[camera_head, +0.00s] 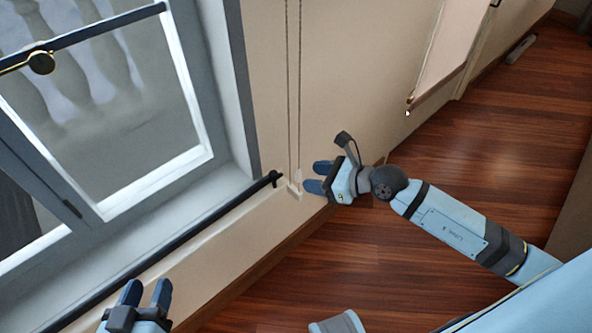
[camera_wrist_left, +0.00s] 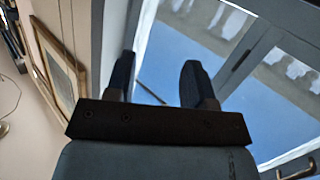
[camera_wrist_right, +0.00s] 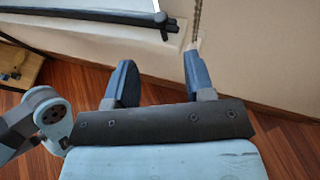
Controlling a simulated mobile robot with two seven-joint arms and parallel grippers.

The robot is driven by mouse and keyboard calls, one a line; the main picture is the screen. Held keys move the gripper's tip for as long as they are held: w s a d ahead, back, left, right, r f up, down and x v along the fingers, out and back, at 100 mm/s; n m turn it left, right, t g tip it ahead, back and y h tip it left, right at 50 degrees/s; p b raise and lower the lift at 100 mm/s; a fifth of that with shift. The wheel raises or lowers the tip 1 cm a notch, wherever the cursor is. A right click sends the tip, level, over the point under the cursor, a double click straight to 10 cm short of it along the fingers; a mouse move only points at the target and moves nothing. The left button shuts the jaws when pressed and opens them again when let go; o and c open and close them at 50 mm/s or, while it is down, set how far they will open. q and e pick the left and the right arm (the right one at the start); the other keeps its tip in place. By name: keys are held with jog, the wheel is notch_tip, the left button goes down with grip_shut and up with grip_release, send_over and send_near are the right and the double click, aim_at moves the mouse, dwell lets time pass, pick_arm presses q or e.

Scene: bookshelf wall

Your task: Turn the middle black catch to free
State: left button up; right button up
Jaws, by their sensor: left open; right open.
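No thing is clearly recognisable as the middle black catch. A small dark fitting (camera_head: 72,208) sits on the window frame in the head view; I cannot tell whether it is a catch. My left gripper (camera_head: 146,293) is open and empty at the bottom left, in front of the wall below the window. In the left wrist view, its spread fingers (camera_wrist_left: 158,72) point towards the window panes. My right gripper (camera_head: 317,177) is open and empty near the wall, close to the hanging cord. In the right wrist view its fingers (camera_wrist_right: 158,72) are apart with nothing between them.
A dark rail (camera_head: 185,238) runs along below the window and ends in a knob. A beaded cord (camera_head: 299,90) hangs by the wall. A dark bar with a brass knob (camera_head: 41,62) crosses the window. The wooden floor (camera_head: 470,140) is mostly clear. A framed picture (camera_wrist_left: 58,70) hangs left.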

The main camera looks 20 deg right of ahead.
pick_arm(q)
jog(key=shift+s+a+f+g+y, duration=0.1)
jog(key=shift+a+f+g+y, duration=0.1)
jog(key=shift+f, duration=0.2)
jog(key=shift+s+a+f+g+y, duration=0.1)
jog(key=shift+a+f, duration=0.05)
jog(key=shift+f, duration=0.2)
pick_arm(e)
jog(key=v, duration=0.3)
